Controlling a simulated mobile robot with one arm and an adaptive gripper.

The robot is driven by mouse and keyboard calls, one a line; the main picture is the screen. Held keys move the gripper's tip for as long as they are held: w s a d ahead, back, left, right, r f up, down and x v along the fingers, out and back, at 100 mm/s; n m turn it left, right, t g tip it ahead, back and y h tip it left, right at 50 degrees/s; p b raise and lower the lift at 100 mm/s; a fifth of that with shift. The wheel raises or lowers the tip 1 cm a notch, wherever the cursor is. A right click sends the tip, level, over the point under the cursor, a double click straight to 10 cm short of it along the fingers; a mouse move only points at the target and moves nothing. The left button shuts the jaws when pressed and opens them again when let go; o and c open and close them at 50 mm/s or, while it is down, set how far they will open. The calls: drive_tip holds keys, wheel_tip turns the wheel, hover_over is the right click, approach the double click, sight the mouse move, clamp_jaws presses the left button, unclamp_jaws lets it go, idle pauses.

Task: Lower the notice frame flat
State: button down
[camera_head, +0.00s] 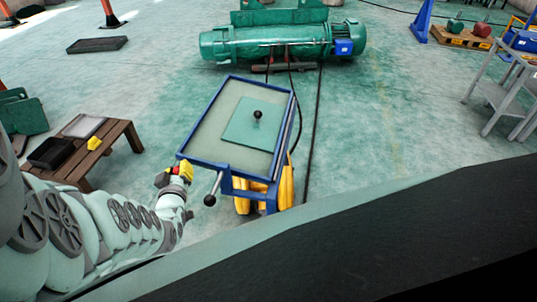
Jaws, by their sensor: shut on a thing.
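The notice frame (204,117) is a blue-rimmed rectangular panel with a pale inside, in the middle of the head view. A green sheet (245,133) with a black ball knob (258,115) lies on its face. It sits on a blue stand (271,197); its exact tilt is hard to judge from this view. My gripper (182,167), with yellow and black parts, is at the frame's near left corner and shut on its edge. The contact itself is small and partly hidden. A rod with a black ball end (210,200) sticks out below the frame's near edge.
A brown wooden bench (110,150) with trays and a yellow item stands at left. A large green hoist (265,42) lies behind the frame. Yellow shapes (287,185) are beneath the stand. A grey cart (500,97) is at right. Green floor between is mostly clear.

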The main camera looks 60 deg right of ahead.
drive_tip(key=shift+n+g, duration=0.5)
drive_tip(key=shift+n, duration=0.4)
drive_tip(key=shift+w+a+f+b, duration=0.15)
drive_tip(key=shift+w+f+b, duration=0.05)
drive_tip(key=shift+f+b, duration=1.05)
drive_tip(key=shift+w+a+f+b, duration=0.1)
drive_tip(key=shift+w+f+b, duration=0.05)
drive_tip(key=shift+f+b, duration=1.05)
drive_tip(key=c, duration=0.7)
unclamp_jaws()
drive_tip(key=shift+d, duration=0.1)
drive_tip(key=shift+o, duration=0.2)
drive_tip(key=shift+r, duration=4.95)
